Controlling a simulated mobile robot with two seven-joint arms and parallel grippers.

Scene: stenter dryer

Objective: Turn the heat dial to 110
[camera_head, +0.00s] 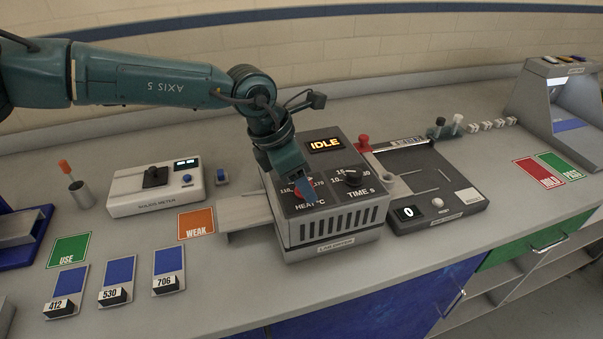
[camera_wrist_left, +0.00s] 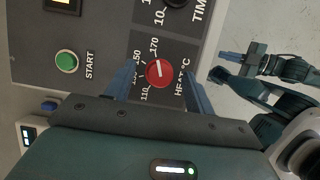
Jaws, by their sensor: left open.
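The red heat dial (camera_wrist_left: 159,73) sits on the grey panel of the lab dryer (camera_head: 335,231), beside the HEAT °C label and marks from 110 to 170. Its white pointer line lies roughly towards the 170 mark; the exact setting is hard to read. My left gripper (camera_head: 303,190) is over the dial in the head view, hiding much of it. In the left wrist view its blue fingers (camera_wrist_left: 159,69) are open, one on each side of the dial. Contact cannot be told. My right gripper (camera_wrist_left: 230,57) appears small in the left wrist view, off to the right; its jaws are unclear.
The black time dial (camera_head: 352,178) is close beside the heat dial, below the IDLE display (camera_head: 325,144). A green START button (camera_wrist_left: 66,62) is on the same panel. A solids meter (camera_head: 155,190) stands left; a black device (camera_head: 437,190) stands right.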

